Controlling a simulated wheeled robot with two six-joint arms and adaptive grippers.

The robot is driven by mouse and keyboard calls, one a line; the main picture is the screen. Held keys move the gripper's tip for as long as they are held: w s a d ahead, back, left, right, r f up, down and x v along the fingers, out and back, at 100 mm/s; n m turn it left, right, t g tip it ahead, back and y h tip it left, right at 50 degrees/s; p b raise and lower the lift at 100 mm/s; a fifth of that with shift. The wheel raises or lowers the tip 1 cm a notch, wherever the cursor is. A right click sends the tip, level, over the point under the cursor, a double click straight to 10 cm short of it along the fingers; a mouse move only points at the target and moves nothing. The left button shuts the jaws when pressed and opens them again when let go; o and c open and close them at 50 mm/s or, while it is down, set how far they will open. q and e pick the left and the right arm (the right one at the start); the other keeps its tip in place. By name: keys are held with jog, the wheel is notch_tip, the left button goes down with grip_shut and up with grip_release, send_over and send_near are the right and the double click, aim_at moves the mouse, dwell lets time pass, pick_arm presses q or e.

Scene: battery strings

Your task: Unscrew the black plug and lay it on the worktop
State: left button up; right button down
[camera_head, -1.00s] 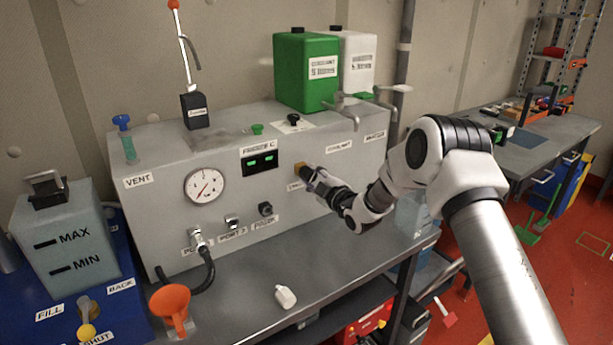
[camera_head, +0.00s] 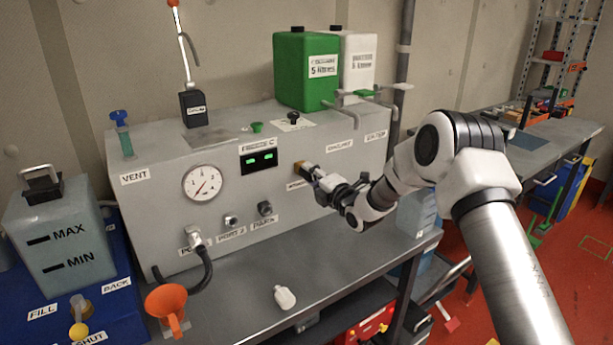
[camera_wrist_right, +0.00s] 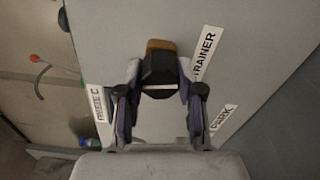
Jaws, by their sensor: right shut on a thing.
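My right gripper (camera_head: 316,175) is at the front panel of the grey machine, beside the label that reads as strainer. In the right wrist view its fingers (camera_wrist_right: 158,72) are closed on the two sides of a black plug (camera_wrist_right: 159,68). A brass-coloured fitting (camera_wrist_right: 160,45) shows just beyond the plug, against the panel; it also shows in the head view (camera_head: 299,167). The fingers largely hide the plug in the head view. Whether its thread is free cannot be seen. The grey worktop (camera_head: 345,255) runs below the panel. My left gripper is not in view.
A black hose (camera_head: 207,265) hangs from a port. A black fitting (camera_head: 265,208) sits lower on the panel. The worktop's middle is clear.

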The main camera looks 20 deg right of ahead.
jog(key=shift+f+n, duration=0.1)
jog(key=shift+n, duration=1.2)
jog(key=shift+b, duration=0.3)
jog(key=shift+n+b, duration=0.55)
jog(key=shift+n, duration=0.45)
jog(key=n+b, duration=0.1)
jog(key=n, duration=0.2)
jog(key=shift+s+n+b, duration=0.1)
jog(key=shift+n+b, duration=0.2)
jog(key=c, duration=0.7)
grip_release()
jog(key=shift+o, duration=0.3)
